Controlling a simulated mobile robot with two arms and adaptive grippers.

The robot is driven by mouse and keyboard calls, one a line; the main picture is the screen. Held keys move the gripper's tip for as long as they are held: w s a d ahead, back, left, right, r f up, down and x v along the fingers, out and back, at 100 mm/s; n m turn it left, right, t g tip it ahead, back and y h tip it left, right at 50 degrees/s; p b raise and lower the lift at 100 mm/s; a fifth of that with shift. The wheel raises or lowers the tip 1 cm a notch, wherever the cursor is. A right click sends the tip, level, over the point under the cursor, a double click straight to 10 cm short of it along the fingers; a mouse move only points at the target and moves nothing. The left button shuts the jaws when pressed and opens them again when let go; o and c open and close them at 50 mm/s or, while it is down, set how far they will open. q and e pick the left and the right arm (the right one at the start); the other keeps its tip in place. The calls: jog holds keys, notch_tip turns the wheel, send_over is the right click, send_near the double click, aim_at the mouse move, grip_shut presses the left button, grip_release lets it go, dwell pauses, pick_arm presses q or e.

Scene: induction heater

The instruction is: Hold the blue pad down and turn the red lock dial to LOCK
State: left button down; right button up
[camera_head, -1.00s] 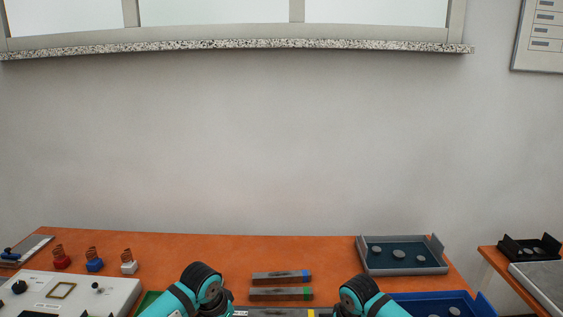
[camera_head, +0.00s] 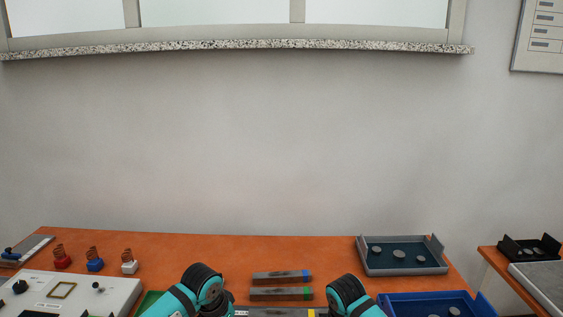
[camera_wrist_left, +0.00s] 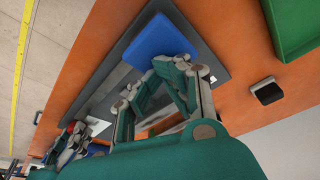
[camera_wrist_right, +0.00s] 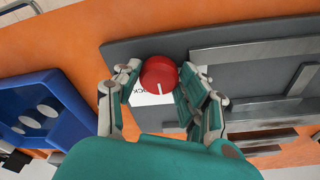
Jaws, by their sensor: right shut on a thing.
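The blue pad (camera_wrist_left: 160,48) sits on a dark grey plate (camera_wrist_left: 207,48) in the left wrist view. My left gripper (camera_wrist_left: 175,68) has its fingertips drawn together at the pad's near edge; I cannot tell whether they press on it. The red dial (camera_wrist_right: 158,75) is in the right wrist view, with a pale mark on its top and a white label (camera_wrist_right: 140,97) beside it, its lettering partly hidden. My right gripper (camera_wrist_right: 160,80) has its fingers on both sides of the dial and is shut on it. The head view shows neither pad nor dial.
A blue bin (camera_head: 388,299) with grey discs stands right of my right arm. A grey tray (camera_head: 440,268) is behind it. Marked bars (camera_head: 280,277) lie between my arms. A white panel (camera_head: 120,290) and several small coils stand at left.

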pick_arm(q)
jog(key=shift+s+a+f, duration=0.15)
jog(key=shift+f, duration=0.15)
pick_arm(e)
jog(key=o, duration=0.7)
jog(key=shift+d+f, duration=0.1)
jog(key=shift+d, duration=0.3)
jog(key=shift+o, duration=0.9)
jog(key=shift+a+n, duration=0.1)
jog(key=shift+n, duration=0.2)
jog(key=n, duration=0.3)
jog(key=shift+y, duration=0.3)
pick_arm(q)
jog(key=shift+r, duration=0.1)
pick_arm(e)
jog(key=n+y, duration=0.1)
jog(key=n, duration=0.5)
